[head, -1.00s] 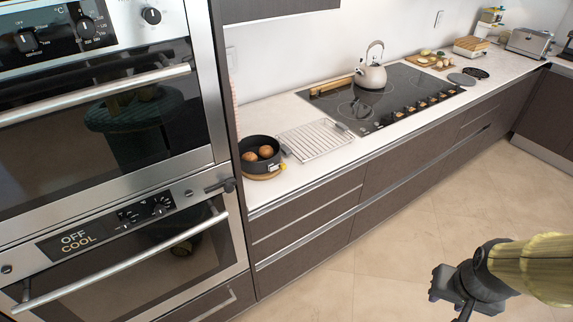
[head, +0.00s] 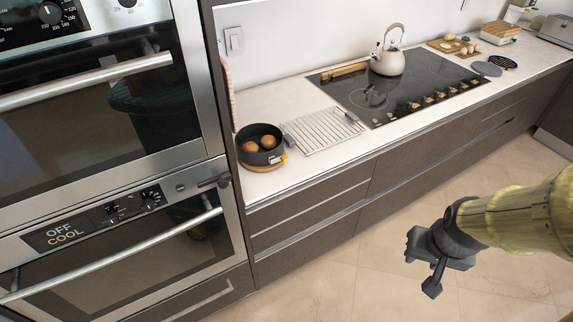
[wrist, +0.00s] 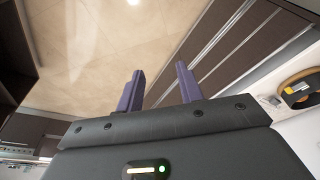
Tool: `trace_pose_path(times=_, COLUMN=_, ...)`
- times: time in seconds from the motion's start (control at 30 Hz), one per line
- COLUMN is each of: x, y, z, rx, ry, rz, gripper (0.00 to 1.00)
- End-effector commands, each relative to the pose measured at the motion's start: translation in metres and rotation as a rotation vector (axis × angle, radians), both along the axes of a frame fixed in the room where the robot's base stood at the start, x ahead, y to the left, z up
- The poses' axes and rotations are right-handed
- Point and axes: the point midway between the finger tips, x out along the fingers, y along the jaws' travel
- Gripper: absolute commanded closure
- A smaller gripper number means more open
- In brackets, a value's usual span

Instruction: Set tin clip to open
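A dark round tin (head: 249,157) holding two brown buns stands on a round wooden board at the left end of the counter, beside the tall oven unit. A small clip (head: 285,158) with a yellow end shows on the tin's right side; whether it is open or closed is too small to tell. My gripper (head: 428,266) is in the air over the floor, to the right of and well apart from the tin. In the wrist view its two purple fingers (wrist: 160,85) are apart with nothing between them. A dark round object with yellow, probably the tin (wrist: 298,88), shows at the right edge there.
A wire rack (head: 322,130) lies right of the tin. Behind it are the black hob (head: 365,100) and a kettle (head: 387,61). The stacked ovens (head: 110,190) stand at the left, their handles sticking out. The floor (head: 350,280) before the drawers is clear.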

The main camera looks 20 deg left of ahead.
Motion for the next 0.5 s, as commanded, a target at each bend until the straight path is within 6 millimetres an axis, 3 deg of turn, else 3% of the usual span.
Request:
trace_pose_path(times=0.13, x=0.005, y=0.001, z=-0.005, rx=-0.005, ry=-0.011, rz=0.017, gripper=0.60)
trace_pose_path(times=0.23, x=0.021, y=0.006, z=-0.020, rx=-0.019, ry=-0.047, rz=0.072, gripper=0.60)
trace_pose_path(times=0.37, x=0.056, y=0.022, z=-0.052, rx=-0.034, ry=-0.140, rz=0.211, gripper=0.60)
trace_pose_path(times=0.5, x=0.101, y=0.059, z=-0.092, rx=-0.011, ry=-0.287, rz=0.406, gripper=0.60)
